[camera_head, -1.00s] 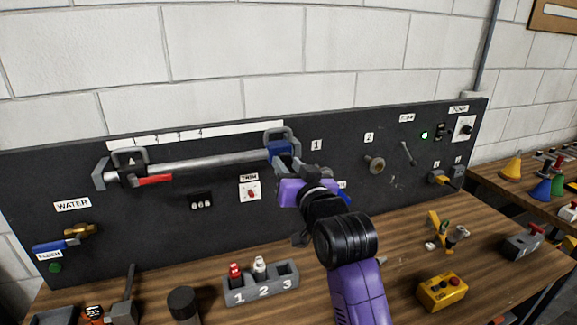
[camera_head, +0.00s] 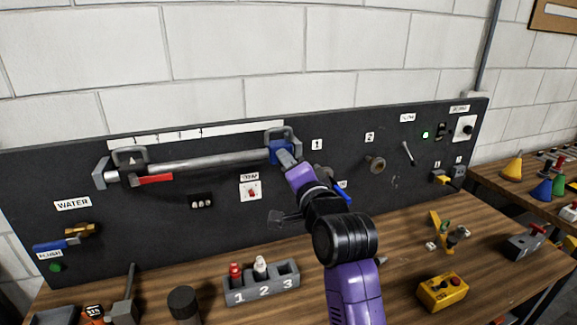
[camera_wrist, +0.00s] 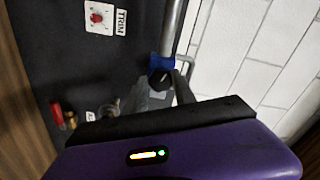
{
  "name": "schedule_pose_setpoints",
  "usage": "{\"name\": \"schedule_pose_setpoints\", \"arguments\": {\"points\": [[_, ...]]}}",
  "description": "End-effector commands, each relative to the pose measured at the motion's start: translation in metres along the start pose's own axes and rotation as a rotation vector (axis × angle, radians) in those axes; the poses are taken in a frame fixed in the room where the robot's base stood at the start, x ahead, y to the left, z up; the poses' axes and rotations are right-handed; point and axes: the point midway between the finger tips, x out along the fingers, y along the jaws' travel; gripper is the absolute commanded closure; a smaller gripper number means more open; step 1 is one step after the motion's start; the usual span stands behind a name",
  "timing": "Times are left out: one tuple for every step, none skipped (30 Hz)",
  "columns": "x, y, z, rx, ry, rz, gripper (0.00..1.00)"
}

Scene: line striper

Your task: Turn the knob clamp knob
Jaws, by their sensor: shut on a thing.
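The knob clamp is a blue block (camera_head: 279,151) at the right end of a silver bar on the dark panel. It also shows as a blue collar (camera_wrist: 161,62) in the wrist view, with its small black knob (camera_wrist: 160,77) facing my gripper. My gripper (camera_head: 287,158) reaches the clamp from the lower right in the head view. In the wrist view, the grey fingers of my gripper (camera_wrist: 163,84) stand on either side of the knob and are shut on it. In the head view my fingers hide the knob.
The silver bar (camera_head: 205,163) runs left to another bracket (camera_head: 131,158) with a red lever (camera_head: 153,180). The TRIM knob (camera_head: 251,191) is below the bar. A numbered holder (camera_head: 262,285) and a yellow box (camera_head: 442,291) stand on the wooden bench.

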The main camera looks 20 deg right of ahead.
Motion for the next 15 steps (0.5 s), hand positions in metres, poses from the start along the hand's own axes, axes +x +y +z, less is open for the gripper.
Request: {"name": "schedule_pose_setpoints", "arguments": {"points": [[0.0000,-0.0003,0.0006,0.045,0.000,-0.001,1.00],[0.0000,-0.0002,0.0005,0.073,0.000,-0.001,1.00],[0.0000,0.0000,0.0001,0.112,0.001,0.000,1.00],[0.0000,-0.0001,0.0001,0.139,0.001,0.000,1.00],[0.0000,-0.0001,0.0003,0.168,0.000,0.000,1.00],[0.0000,-0.0001,0.0003,0.206,0.000,0.000,1.00],[0.0000,-0.0001,0.0002,0.235,0.001,0.000,1.00],[0.0000,-0.0001,0.0002,0.264,0.001,0.000,1.00],[0.0000,-0.0002,0.0001,0.302,0.001,0.000,1.00],[0.0000,-0.0002,0.0001,0.330,0.001,0.000,1.00],[0.0000,-0.0004,0.0003,0.358,0.000,0.000,1.00],[0.0000,-0.0005,0.0002,0.396,0.000,0.000,1.00],[0.0000,-0.0003,-0.0001,0.426,0.001,0.000,1.00],[0.0001,-0.0003,-0.0001,0.455,0.001,0.000,1.00],[0.0001,-0.0005,0.0005,0.493,-0.001,0.000,1.00]]}}
